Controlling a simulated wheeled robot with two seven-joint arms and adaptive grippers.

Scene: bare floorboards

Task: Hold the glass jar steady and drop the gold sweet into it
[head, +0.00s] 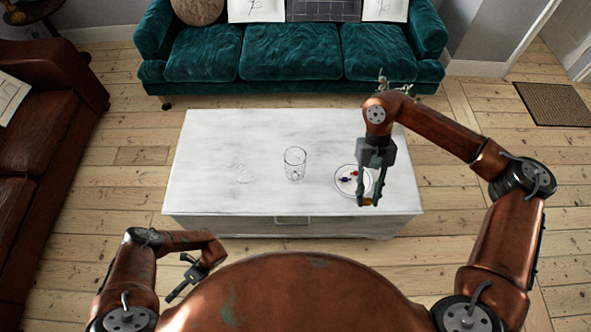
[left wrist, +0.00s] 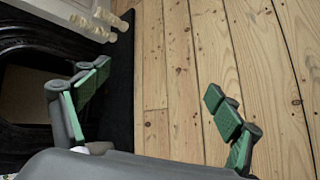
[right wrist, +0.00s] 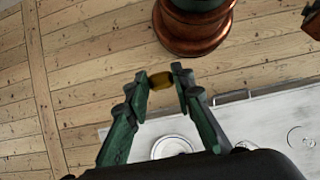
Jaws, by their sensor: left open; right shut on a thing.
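The clear glass jar (head: 295,164) stands upright near the middle of the white table, with no gripper touching it. My right gripper (head: 368,202) is shut on the gold sweet (right wrist: 161,80), which is pinched between its fingertips in the right wrist view. In the head view this gripper is above the near right part of the table, to the right of the jar, in front of a round dish (head: 340,187). My left gripper (head: 179,284) is open and empty, low at the near left, off the table; the left wrist view shows floorboards between its fingers (left wrist: 158,92).
The dish holds a few small coloured sweets. A faint clear object (head: 241,173) lies on the table left of the jar. The white table (head: 215,140) is otherwise bare. A teal sofa (head: 290,54) stands behind it and a brown leather sofa (head: 48,140) at the left.

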